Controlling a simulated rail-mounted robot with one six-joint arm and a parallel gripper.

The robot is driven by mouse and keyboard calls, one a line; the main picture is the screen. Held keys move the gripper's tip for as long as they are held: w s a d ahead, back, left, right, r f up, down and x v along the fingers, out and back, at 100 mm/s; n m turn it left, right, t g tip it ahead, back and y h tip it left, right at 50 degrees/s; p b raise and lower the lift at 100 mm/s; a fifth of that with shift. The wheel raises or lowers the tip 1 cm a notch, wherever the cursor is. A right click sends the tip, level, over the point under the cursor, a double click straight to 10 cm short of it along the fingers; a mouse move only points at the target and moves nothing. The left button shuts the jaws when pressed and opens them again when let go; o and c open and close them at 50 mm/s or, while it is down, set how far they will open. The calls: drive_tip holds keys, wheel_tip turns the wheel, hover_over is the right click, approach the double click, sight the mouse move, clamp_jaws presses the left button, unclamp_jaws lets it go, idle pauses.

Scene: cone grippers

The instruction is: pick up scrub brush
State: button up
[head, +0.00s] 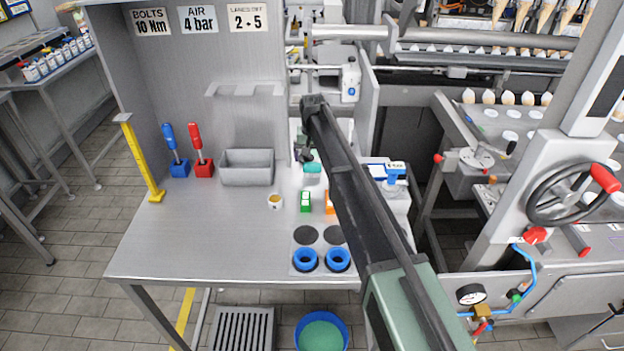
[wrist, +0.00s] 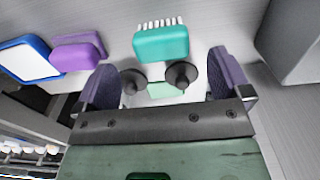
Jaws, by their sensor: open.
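The scrub brush, a teal block with white bristles along one edge, lies on the metal bench; it shows in the wrist view (wrist: 161,43) and as a small teal patch in the head view (head: 312,168). My gripper (wrist: 163,78) is open, its two purple-grey fingers wide apart. The brush appears just beyond the fingertips, roughly centred in the gap, with nothing held. In the head view my gripper (head: 304,152) is beside the brush, partly hidden by my arm.
A purple block (wrist: 78,52) and a blue-rimmed white item (wrist: 25,60) lie left in the wrist view. A grey bin (head: 247,178) stands left of the brush in the head view. A cup (head: 275,201), a green box (head: 306,201) and blue rings (head: 305,260) are nearer the front.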

sight(312, 164)
wheel_tip(312, 164, down, 6)
drive_tip(key=b, duration=0.5)
drive_tip(key=shift+a+r, duration=0.1)
drive_tip(key=shift+r, duration=0.35)
drive_tip(key=shift+c, duration=0.2)
drive_tip(key=c, duration=1)
drive_tip(key=shift+c, duration=0.2)
wheel_tip(312, 164, up, 20)
drive_tip(key=p, duration=2)
